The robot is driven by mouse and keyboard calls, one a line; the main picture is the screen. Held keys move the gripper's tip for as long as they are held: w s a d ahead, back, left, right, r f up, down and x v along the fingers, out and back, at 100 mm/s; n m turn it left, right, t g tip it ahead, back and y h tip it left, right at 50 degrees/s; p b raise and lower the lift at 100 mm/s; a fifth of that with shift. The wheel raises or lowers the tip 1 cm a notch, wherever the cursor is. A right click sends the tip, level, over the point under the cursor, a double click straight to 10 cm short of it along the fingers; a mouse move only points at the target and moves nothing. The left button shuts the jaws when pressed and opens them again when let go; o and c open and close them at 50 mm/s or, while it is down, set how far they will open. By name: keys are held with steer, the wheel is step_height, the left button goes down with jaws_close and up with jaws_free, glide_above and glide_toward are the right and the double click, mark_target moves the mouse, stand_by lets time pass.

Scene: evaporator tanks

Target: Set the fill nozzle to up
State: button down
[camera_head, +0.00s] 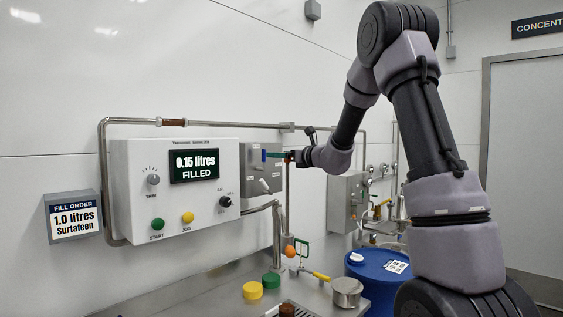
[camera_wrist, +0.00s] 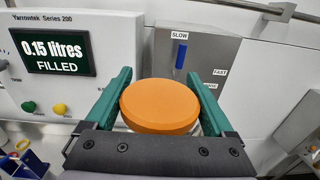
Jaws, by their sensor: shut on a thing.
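My gripper (camera_wrist: 160,79) has its two green fingers on either side of a round orange knob (camera_wrist: 160,105) and is shut on it. A pale part shows just under the knob; the rest below is hidden by the gripper. In the head view my gripper (camera_head: 286,155) is in front of the grey wall box, and a thin vertical rod (camera_head: 287,200) runs down below it. I cannot tell whether the rod joins the knob. A second orange ball (camera_head: 290,251) is lower down, beside a green frame.
A white control panel (camera_head: 140,190) reads 0.15 litres filled. The grey box (camera_wrist: 212,60) has a blue lever (camera_wrist: 180,58) at SLOW. A blue drum (camera_head: 376,280), yellow and green caps and a steel pot (camera_head: 346,290) are below.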

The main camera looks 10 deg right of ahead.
steer(key=shift+r, duration=0.4)
jaws_free()
steer(key=shift+f, duration=0.1)
steer(key=shift+s+d, duration=0.35)
steer(key=shift+s, duration=0.05)
steer(key=v, duration=0.9)
steer(key=shift+s+d, duration=0.15)
steer(key=shift+s, duration=0.2)
